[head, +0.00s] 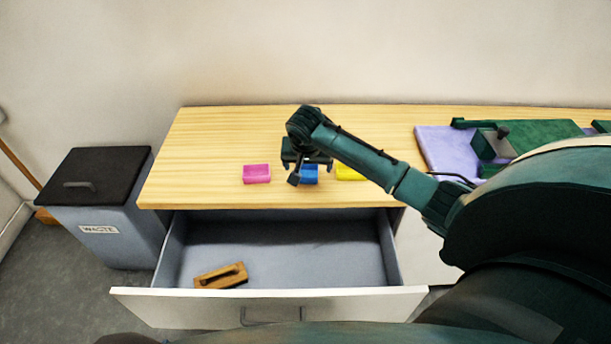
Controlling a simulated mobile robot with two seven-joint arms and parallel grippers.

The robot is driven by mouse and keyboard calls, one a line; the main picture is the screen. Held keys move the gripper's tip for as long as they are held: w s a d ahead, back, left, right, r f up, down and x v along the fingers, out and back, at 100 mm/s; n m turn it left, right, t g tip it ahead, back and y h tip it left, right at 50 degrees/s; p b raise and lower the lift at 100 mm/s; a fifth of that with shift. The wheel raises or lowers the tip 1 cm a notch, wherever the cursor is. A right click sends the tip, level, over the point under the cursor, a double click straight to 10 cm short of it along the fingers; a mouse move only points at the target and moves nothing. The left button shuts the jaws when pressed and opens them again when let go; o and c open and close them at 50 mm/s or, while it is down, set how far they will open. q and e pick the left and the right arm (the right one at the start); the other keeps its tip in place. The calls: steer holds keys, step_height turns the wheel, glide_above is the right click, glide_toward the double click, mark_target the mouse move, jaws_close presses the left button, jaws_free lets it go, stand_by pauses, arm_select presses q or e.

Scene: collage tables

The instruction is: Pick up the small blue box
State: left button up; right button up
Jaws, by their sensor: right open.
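The small blue box (310,175) sits on the wooden table near its front edge, between a pink box and a yellow box. My right gripper (306,175) is above and in front of it in the picture, its fingers pointing down and open. The gripper covers the top and left part of the blue box. I cannot tell whether the fingers touch it or are around it. My left gripper is not in view.
The pink box (256,174) is on the left and the yellow box (349,173) on the right, partly behind my arm. A waste bin (100,215) stands left. A purple mat (437,150) lies right.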

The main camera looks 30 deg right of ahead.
mark_target(306, 171)
steer(key=x, duration=0.2)
steer(key=b+x, duration=0.1)
steer(key=x, duration=0.3)
steer(key=shift+w+f+b, duration=0.15)
steer(key=shift+w+b, duration=0.15)
steer(key=shift+w, duration=0.2)
steer(key=shift+c, duration=0.6)
steer(key=c, duration=0.9)
steer(key=shift+c, duration=0.2)
